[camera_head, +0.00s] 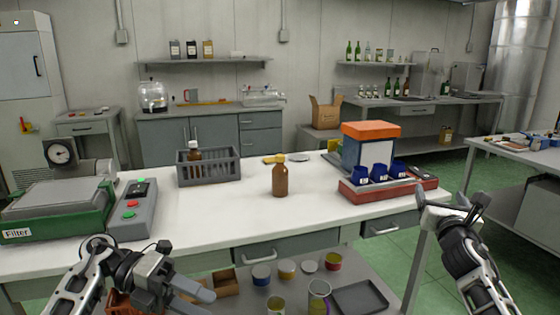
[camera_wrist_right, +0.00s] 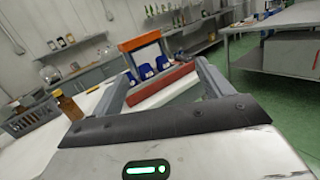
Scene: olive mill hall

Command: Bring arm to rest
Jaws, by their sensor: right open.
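My right gripper (camera_head: 458,204) is beyond the right front corner of the white worktable (camera_head: 235,220). In the right wrist view its two fingers (camera_wrist_right: 163,84) stand wide apart with nothing between them. My left gripper (camera_head: 201,299) is low in front of the table's front edge, its fingers apart and empty. A brown bottle (camera_head: 280,178) stands upright on the table; it also shows in the right wrist view (camera_wrist_right: 69,106). A device with an orange top (camera_head: 371,130) and a red base with blue cups (camera_head: 380,173) stands at the table's right end, left of my right gripper.
A grey crate (camera_head: 209,167) holds another bottle. A green-based scale (camera_head: 55,210) and a button box (camera_head: 133,208) stand at the left. A lower shelf (camera_head: 245,302) carries tins and a tray. Another table (camera_head: 510,157) stands right, with green floor between.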

